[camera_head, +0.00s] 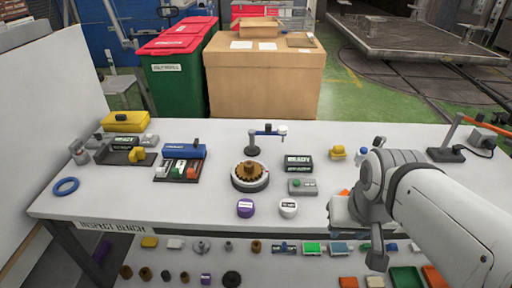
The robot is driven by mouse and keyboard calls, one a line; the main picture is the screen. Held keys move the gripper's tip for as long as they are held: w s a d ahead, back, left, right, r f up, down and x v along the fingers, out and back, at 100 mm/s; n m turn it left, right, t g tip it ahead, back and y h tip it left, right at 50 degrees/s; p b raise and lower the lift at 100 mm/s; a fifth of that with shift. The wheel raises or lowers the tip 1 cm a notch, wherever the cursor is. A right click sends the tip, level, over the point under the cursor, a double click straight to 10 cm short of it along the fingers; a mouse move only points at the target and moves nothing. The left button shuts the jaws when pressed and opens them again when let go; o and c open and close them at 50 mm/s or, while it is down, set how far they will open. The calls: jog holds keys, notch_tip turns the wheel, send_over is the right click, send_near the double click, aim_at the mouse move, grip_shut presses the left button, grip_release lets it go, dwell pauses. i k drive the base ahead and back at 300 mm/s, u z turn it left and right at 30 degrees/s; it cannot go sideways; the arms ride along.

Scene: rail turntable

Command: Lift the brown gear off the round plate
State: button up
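The brown gear (250,171) sits flat on the round plate (250,187), a pale-rimmed disc on a dark base near the middle of the bench. Its teeth and top are in clear view. My arm comes in from the right, and its dark end, my gripper (377,259), hangs low at the bench's front edge, to the right of the gear and well apart from it. The fingers are too small and dark to show whether they are open or shut. Nothing touches the gear from above.
A post with a blue arm (267,133) stands just behind the plate. Black labelled blocks (298,163), a grey button box (301,187), a purple tub (245,208) and a white tub (288,208) surround it. The bench (180,215) is clear at front left.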

aim_at(249, 171)
jog(key=z, duration=2.25)
jog(key=k, duration=1.7)
jog(key=u, duration=1.75)
jog(key=i, duration=1)
jog(key=z, duration=0.05)
